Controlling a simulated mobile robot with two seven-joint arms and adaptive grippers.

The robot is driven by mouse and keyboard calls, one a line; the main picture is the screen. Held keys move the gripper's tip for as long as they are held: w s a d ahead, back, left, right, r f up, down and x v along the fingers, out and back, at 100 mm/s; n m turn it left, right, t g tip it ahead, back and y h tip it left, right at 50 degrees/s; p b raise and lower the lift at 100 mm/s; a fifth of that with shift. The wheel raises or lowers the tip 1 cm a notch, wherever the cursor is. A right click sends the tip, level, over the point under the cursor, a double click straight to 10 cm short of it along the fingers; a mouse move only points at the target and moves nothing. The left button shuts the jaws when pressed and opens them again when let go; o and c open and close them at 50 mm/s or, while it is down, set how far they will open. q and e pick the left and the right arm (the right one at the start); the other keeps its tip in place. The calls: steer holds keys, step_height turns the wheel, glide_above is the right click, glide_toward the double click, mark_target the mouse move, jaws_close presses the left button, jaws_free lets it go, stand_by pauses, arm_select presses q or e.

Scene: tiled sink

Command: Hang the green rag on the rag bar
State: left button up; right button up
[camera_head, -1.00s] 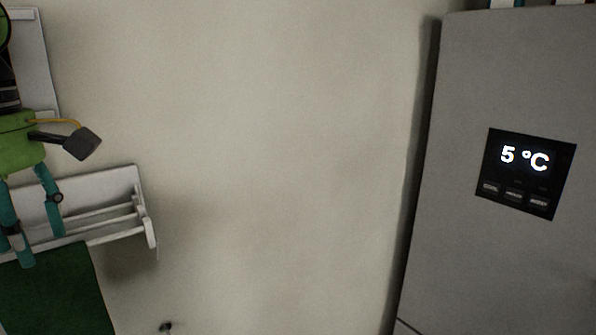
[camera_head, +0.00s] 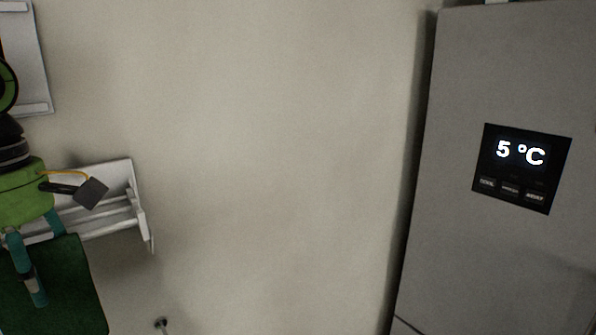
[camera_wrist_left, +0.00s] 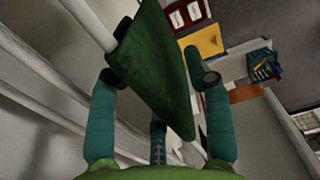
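The green rag (camera_head: 75,285) hangs from the white rag bar (camera_head: 112,226) on the wall rack, at the lower left of the head view. My left gripper (camera_head: 45,262) is at the rag's upper part, with one teal finger in front of the cloth. In the left wrist view the rag (camera_wrist_left: 155,65) lies between the widely spread fingers of the gripper (camera_wrist_left: 160,85), and its upper end meets a white bar (camera_wrist_left: 90,22). The fingers look open, not closed on the cloth. My right gripper is not in view.
The white rack (camera_head: 120,180) is fixed to the wall, with another white panel (camera_head: 30,60) above it. A grey fridge (camera_head: 510,70) with a display (camera_head: 522,168) stands at the right. A small metal fitting (camera_head: 161,323) shows low on the otherwise bare wall.

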arm_select(q)
steer(key=c, duration=0.7)
jaws_close()
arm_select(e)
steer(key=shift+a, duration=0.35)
arm_select(q)
steer(key=shift+r+p, duration=0.65)
steer(key=shift+r, duration=3.75)
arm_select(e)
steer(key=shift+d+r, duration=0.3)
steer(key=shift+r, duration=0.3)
